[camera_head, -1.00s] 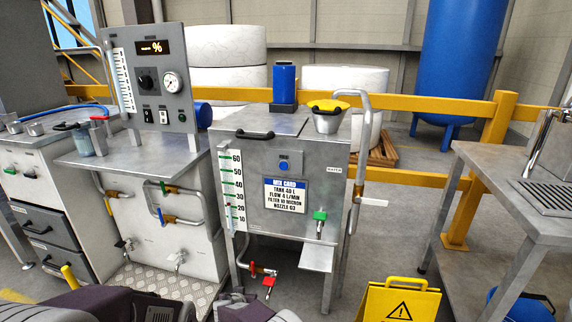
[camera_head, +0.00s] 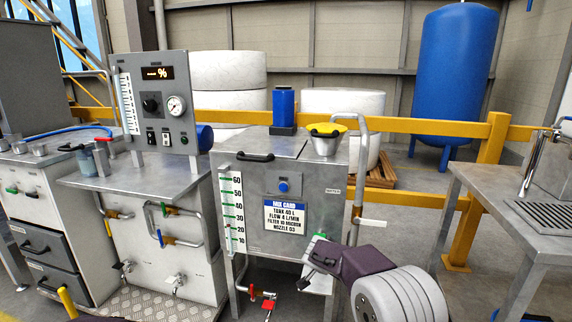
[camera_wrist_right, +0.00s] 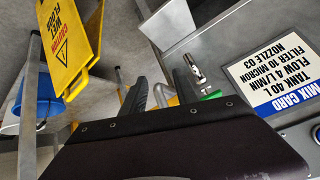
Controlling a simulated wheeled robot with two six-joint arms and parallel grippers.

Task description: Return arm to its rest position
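My right arm reaches in from the bottom right of the head view. Its gripper (camera_head: 316,252) is in front of the grey mixing tank (camera_head: 258,185), close to the green-handled tap (camera_head: 318,238) on its lower front. In the right wrist view the two dark fingers (camera_wrist_right: 160,92) are spread apart with nothing between them. The tap's green handle (camera_wrist_right: 212,95) and metal spout (camera_wrist_right: 195,69) show just beside one finger; I cannot tell whether they touch. My left gripper is out of view.
A yellow wet-floor sign (camera_wrist_right: 70,45) and a blue bucket (camera_wrist_right: 38,97) stand nearby on the floor. A red-handled valve (camera_head: 268,304) sits low in front of the tank. A steel table (camera_head: 520,195) stands at the right, and a control bench (camera_head: 135,178) at the left.

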